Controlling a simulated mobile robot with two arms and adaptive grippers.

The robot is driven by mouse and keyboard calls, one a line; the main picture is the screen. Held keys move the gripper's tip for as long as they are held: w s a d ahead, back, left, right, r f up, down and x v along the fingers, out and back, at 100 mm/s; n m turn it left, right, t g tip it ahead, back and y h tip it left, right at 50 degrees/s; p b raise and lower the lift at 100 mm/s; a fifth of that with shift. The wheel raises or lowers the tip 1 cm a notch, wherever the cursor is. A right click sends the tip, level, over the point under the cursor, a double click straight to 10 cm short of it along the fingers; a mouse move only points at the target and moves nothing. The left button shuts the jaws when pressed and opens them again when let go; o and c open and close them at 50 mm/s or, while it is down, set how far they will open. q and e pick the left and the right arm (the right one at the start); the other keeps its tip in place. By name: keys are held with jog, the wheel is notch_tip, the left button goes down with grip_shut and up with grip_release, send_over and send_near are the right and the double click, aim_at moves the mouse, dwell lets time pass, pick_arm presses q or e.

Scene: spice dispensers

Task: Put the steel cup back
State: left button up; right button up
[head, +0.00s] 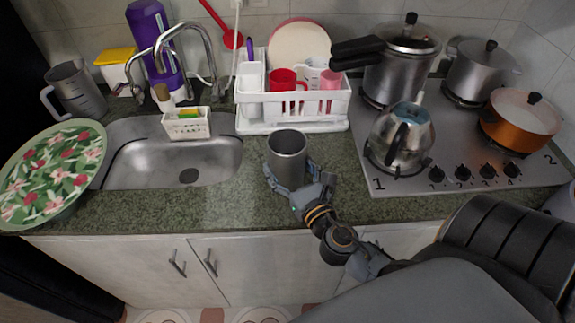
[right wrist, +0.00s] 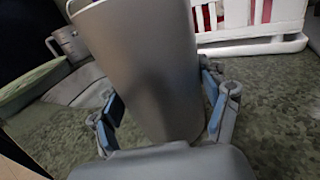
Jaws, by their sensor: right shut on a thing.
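The steel cup (head: 287,155) is a plain grey cylinder, upright with its open top facing up, over the counter between the sink and the stove. My right gripper (head: 289,178) is shut around its sides, near the front of the counter. In the right wrist view the cup (right wrist: 148,60) fills the middle, tilted in the picture, with blue finger pads on both sides (right wrist: 163,98). I cannot tell whether its base touches the counter. My left gripper is not in view.
A white dish rack (head: 290,126) with red and pink cups stands behind the cup. The sink (head: 215,165) is left, with a grey jug (head: 78,90) and floral plate (head: 55,170) beyond. The stove (head: 400,185) holds a kettle (head: 402,140) and pots. Counter around the cup is clear.

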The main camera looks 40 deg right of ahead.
jog(key=shift+f, duration=0.2)
jog(key=o, duration=1.4)
jog(key=shift+o, duration=0.2)
jog(key=shift+r, duration=0.1)
jog(key=shift+r, duration=0.25)
jog(key=s+b, duration=0.1)
jog(key=s, duration=0.2)
jog(key=s+a+b, duration=0.1)
jog(key=s+b, duration=0.1)
jog(key=s, duration=0.2)
jog(key=s+b, duration=0.2)
jog(key=s, duration=0.1)
jog(key=shift+s+a+f, duration=0.3)
jog(key=shift+s+f, duration=0.05)
jog(key=shift+s+a+r+b, duration=0.1)
jog(key=shift+s+r+b, duration=0.1)
jog(key=shift+s+b, duration=0.35)
jog(key=shift+s, duration=0.1)
